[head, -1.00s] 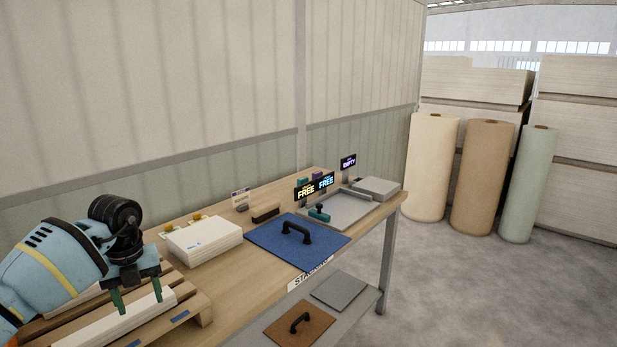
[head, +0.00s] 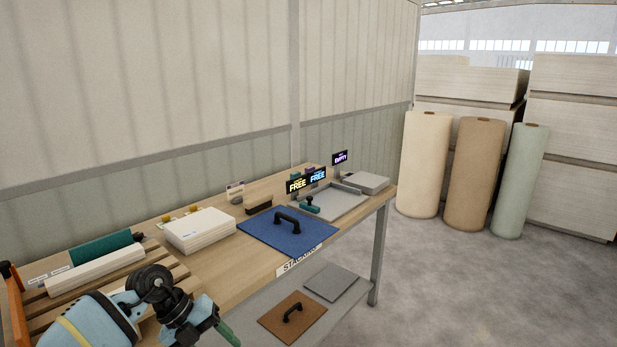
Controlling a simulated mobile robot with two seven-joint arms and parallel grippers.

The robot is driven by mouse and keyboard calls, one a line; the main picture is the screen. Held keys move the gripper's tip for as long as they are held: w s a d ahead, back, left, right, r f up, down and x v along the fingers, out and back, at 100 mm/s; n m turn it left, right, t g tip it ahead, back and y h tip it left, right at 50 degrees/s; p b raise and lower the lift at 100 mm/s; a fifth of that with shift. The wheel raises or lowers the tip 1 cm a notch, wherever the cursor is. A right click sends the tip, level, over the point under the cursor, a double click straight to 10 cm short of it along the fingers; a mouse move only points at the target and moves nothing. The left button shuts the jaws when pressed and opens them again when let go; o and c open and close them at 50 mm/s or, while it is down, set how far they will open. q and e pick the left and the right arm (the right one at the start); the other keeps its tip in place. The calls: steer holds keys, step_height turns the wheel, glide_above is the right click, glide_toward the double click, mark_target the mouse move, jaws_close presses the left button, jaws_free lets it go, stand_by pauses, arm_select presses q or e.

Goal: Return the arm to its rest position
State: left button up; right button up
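My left arm, light blue with a yellow band and black joints, comes in from the lower left in the head view. My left gripper (head: 226,334) is low in the picture, in front of the workbench's (head: 238,284) near edge. One green finger shows and runs toward the bottom edge. The other finger is hidden or cut off, so its opening cannot be judged. Nothing is seen held in it. My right gripper is not in view.
White boards (head: 200,230), a blue plate with black handle (head: 275,237) and a grey tray (head: 345,203) stand along the bench. Rolls stand on the floor at right.

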arm_select(q)
steer(key=s+d+f+n+t+h, duration=0.1)
steer(key=s+d+n+t+h, duration=0.2)
steer(key=s+d+h, duration=0.3)
steer(key=s+d+n+t+h, duration=0.3)
steer(key=d+h, duration=0.2)
steer(key=d, duration=0.3)
steer(key=s+a+f+n+t+y, duration=0.7)
steer(key=a+f+n+t+y, duration=0.3)
steer(key=n, duration=0.8)
steer(key=s+a+f+n+g+y, duration=0.2)
steer(key=s+f+n+g+y, duration=0.1)
steer(key=s+f, duration=0.3)
steer(key=s+a+f+n+g+y, duration=0.2)
steer(key=s+f, duration=0.3)
steer(key=s, duration=0.6)
steer(key=shift+a+f+n+g+y, duration=0.4)
steer(key=shift+a+n+g, duration=0.3)
steer(key=shift+a+n, duration=0.1)
